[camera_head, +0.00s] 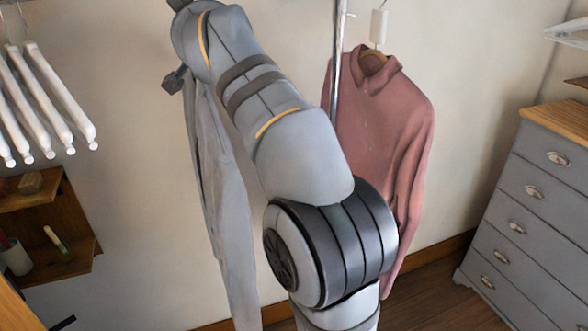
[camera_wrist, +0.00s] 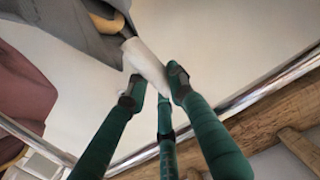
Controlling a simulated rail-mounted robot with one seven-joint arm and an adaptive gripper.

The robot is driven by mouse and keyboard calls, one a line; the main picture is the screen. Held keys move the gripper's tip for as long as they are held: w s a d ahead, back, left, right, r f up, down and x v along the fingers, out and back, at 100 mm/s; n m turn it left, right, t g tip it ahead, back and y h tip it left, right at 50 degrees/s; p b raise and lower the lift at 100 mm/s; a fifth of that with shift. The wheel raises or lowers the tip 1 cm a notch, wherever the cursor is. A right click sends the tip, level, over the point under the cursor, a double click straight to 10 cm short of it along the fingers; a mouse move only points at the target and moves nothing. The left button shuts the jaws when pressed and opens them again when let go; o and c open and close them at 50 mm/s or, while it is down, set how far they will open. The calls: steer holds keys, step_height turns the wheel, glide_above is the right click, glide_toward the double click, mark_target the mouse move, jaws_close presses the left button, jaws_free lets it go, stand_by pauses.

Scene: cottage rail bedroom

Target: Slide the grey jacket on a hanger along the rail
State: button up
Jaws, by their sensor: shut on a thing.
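The grey jacket (camera_head: 222,205) hangs left of my arm in the head view, partly hidden by it. In the wrist view grey cloth (camera_wrist: 72,28) and part of its wooden hanger (camera_wrist: 106,22) show at the upper left. A white sleeve (camera_wrist: 143,58) stands at the hanger's neck. My gripper (camera_wrist: 154,86), with green fingers and dark tips, is shut on this sleeve. The chrome rail (camera_wrist: 282,80) crosses the wrist view diagonally behind the fingers. The hanger's hook on the rail is hidden. My arm mostly hides the gripper in the head view.
A pink shirt (camera_head: 385,125) on a hanger hangs right of my arm, beside an upright-looking metal bar (camera_head: 337,75). Several white hangers (camera_head: 50,95) hang at the left above a wooden shelf (camera_head: 75,262). A grey dresser (camera_head: 530,205) stands at the right.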

steer(key=shift+s+a, duration=0.45)
steer(key=shift+a, duration=0.45)
steer(key=shift+s+a, duration=0.4)
steer(key=shift+a, duration=0.5)
steer(key=shift+s+a, duration=0.45)
steer(key=shift+a, duration=0.45)
steer(key=o, duration=1)
steer(key=shift+o, duration=0.2)
steer(key=shift+f, duration=0.25)
steer(key=shift+c, duration=0.2)
steer(key=shift+r, duration=0.15)
steer(key=shift+c, duration=1.4)
